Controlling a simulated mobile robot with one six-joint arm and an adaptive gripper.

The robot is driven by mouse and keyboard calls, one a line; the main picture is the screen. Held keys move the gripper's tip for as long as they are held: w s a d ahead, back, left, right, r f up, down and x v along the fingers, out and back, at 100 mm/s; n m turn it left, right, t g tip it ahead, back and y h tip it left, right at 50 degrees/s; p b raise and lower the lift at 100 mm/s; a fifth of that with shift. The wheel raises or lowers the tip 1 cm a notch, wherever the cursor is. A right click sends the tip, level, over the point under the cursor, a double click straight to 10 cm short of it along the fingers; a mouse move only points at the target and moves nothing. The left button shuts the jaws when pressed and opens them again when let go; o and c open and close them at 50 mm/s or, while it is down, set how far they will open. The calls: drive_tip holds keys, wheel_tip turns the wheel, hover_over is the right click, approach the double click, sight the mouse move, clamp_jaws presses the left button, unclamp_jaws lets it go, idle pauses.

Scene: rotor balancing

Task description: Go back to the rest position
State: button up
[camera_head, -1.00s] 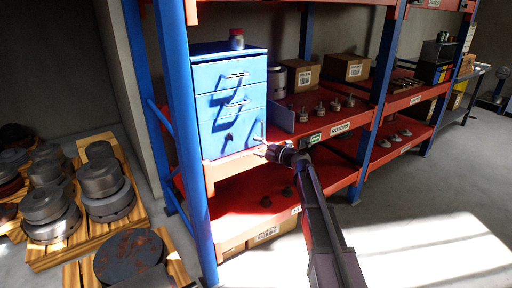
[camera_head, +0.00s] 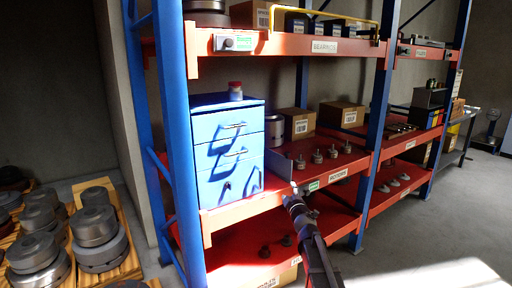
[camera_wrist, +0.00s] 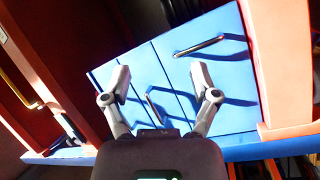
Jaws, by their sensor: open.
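My gripper (camera_head: 291,196) is at the end of my arm, in front of the middle shelf, near the lower right of the blue drawer cabinet (camera_head: 228,152). In the wrist view my gripper (camera_wrist: 160,88) has its two fingers spread wide with nothing between them. The blue cabinet (camera_wrist: 222,68) with its drawer handles lies beyond the fingers and looks tilted. All drawers appear shut. I cannot tell the exact gap between the fingertips and the cabinet.
Rotors (camera_head: 317,156) and boxes (camera_head: 342,114) are on the red middle shelf (camera_head: 255,207). A blue post (camera_head: 180,150) stands at left. Metal discs on pallets (camera_head: 94,226) lie on the floor at left. Floor is clear at right.

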drive_tip(key=s+d+f+m+g+h, duration=0.4)
drive_tip(key=s+d+f+m+h, duration=0.2)
drive_tip(key=s+d+m+h, duration=0.15)
drive_tip(key=s+f+m+g+y, duration=0.1)
drive_tip(key=s+f+m+g, duration=0.2)
drive_tip(key=s+f+g, duration=0.55)
drive_tip(key=s+f+m+g+y, duration=0.1)
drive_tip(key=s+f+m+g, duration=0.3)
drive_tip(key=s, duration=0.8)
drive_tip(key=s+a+f+g+y, duration=0.2)
drive_tip(key=s+a+g, duration=0.1)
drive_tip(key=s, duration=0.5)
wheel_tip(320, 180, up, 15)
drive_tip(key=p, duration=1.5)
drive_tip(key=shift+w+r+t, duration=0.15)
drive_tip(key=shift+w+t, duration=0.1)
drive_tip(key=shift+t, duration=0.1)
